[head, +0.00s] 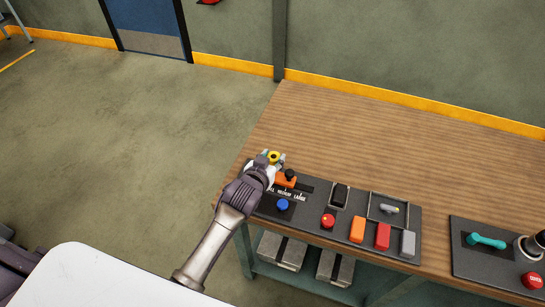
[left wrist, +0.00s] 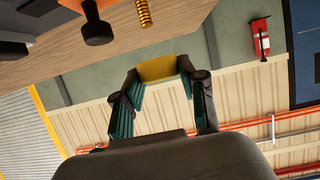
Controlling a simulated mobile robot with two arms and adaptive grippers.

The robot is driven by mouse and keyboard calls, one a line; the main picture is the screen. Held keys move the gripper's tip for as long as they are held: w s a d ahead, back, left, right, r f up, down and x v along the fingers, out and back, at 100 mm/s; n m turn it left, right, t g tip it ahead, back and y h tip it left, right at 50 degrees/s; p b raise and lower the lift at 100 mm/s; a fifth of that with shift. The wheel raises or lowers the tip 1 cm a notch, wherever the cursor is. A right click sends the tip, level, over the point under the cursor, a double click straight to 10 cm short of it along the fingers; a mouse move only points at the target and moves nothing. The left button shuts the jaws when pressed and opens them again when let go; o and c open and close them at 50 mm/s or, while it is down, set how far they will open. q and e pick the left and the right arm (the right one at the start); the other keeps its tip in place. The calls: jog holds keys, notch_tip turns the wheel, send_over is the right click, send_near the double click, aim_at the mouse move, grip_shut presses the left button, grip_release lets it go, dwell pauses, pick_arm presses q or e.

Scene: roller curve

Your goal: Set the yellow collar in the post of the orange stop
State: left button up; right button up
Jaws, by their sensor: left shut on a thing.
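The yellow collar (head: 274,155) is between the fingertips of my left gripper (head: 267,162), above the left end of the dark panel. In the left wrist view the collar (left wrist: 158,68) shows as a yellow block gripped from both sides by the fingers. The orange stop (head: 282,181), with a black knob (head: 290,174), sits on the panel just right of and below the gripper. Part of the orange stop (left wrist: 76,4) and the black knob (left wrist: 98,30) also show at the top left of the left wrist view, apart from the collar. My right gripper is not in view.
The panel (head: 262,206) also carries a blue knob (head: 283,204), a red button (head: 327,221) and several coloured blocks. A second panel (head: 470,264) with a teal handle (head: 487,241) lies at right. The wooden table (head: 370,140) is clear behind. A brass coil (left wrist: 144,12) shows near the stop.

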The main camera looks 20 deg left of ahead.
pick_arm(q)
notch_tip(320, 180, down, 2)
jog(key=shift+a+b, duration=0.15)
jog(key=shift+b, duration=0.6)
notch_tip(320, 180, down, 2)
jog(key=shift+f+b, duration=0.15)
jog(key=shift+b, duration=1.1)
jog(key=shift+f+b, duration=0.45)
jog(key=shift+f, duration=0.65)
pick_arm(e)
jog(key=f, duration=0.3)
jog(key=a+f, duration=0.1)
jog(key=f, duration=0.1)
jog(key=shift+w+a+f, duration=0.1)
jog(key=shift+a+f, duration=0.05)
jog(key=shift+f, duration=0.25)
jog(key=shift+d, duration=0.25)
pick_arm(q)
jog(key=shift+r, duration=0.1)
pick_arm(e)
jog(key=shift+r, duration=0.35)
pick_arm(q)
jog(key=shift+f+p, duration=0.3)
jog(key=shift+f, duration=0.05)
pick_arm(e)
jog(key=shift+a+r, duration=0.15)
